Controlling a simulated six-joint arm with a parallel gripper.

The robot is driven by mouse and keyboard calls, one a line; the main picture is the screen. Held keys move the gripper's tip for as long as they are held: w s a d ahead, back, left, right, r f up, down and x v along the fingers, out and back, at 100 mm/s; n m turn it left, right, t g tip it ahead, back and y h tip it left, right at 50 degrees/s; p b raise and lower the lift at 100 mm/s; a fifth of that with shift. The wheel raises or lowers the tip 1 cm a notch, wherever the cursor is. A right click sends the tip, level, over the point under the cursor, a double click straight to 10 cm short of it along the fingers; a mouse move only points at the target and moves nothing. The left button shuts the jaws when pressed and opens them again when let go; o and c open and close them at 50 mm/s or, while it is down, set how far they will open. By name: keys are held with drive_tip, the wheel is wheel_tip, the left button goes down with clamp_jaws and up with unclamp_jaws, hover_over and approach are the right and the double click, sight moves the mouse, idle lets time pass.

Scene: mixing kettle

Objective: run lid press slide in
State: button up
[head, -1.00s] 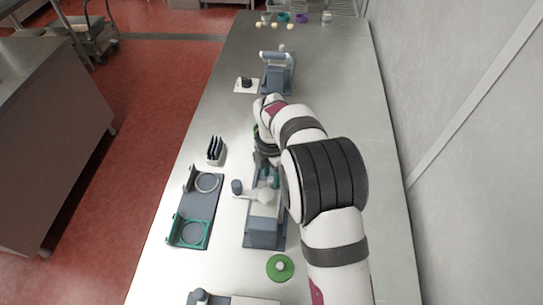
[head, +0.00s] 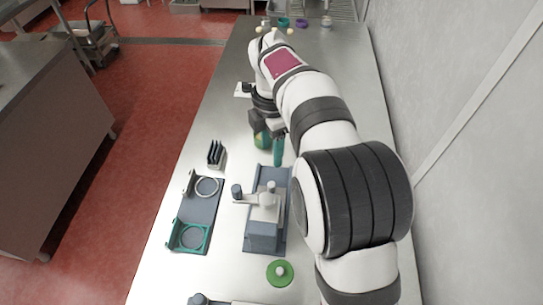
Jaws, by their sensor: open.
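The blue-grey lid press (head: 263,236) stands on the steel table near the middle of the picture. A white lever arm with a dark knob (head: 237,190) reaches out to its left. A pale slide-like plate (head: 264,213) shows under the white arm, between the side rails; how far in it sits is hard to tell.
A blue-grey tray (head: 200,213) with a pale ring and a teal ring holder lies left of the press. A small rack with dark plates (head: 215,155) stands behind it. A green lid-like disc (head: 280,272) lies in front of the press. My arm covers the table's right side.

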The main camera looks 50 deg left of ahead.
sight(272, 184)
wheel_tip(272, 184, down, 16)
drive_tip(key=m, duration=2.6)
drive_tip(key=shift+r+m, duration=0.1)
drive_tip(key=shift+m, duration=0.2)
drive_tip(key=shift+c, duration=0.2)
clamp_jaws()
